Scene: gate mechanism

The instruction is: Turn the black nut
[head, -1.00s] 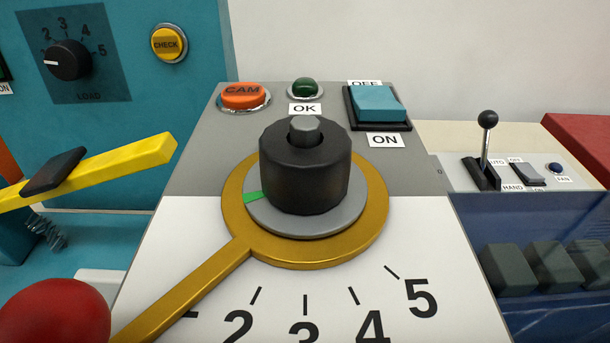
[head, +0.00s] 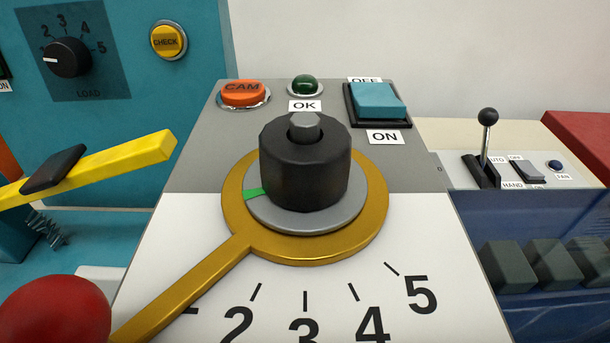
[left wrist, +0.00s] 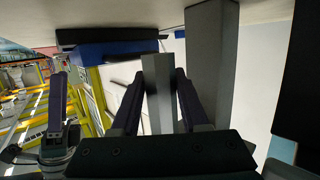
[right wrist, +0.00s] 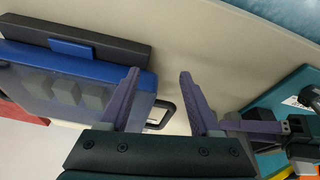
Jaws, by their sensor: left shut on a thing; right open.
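The black nut (head: 304,178) is a thick upright cylinder around a grey hexagonal stud (head: 305,126) in the head view. It sits on a grey washer (head: 350,208) with a green mark at its left, inside the ring of a brass lever (head: 190,292) that points to the lower left. Neither gripper shows in the head view. In the left wrist view my left gripper (left wrist: 158,76) is shut on a grey bar (left wrist: 157,110). In the right wrist view my right gripper (right wrist: 160,78) is open and empty. The nut is not recognisable in either wrist view.
Behind the nut are an orange CAM button (head: 243,92), a green OK lamp (head: 305,84) and a blue switch (head: 379,101). A yellow bar (head: 130,160) and red knob (head: 55,310) stand left. A small lever (head: 486,135) and dark transparent cover (head: 540,225) lie right.

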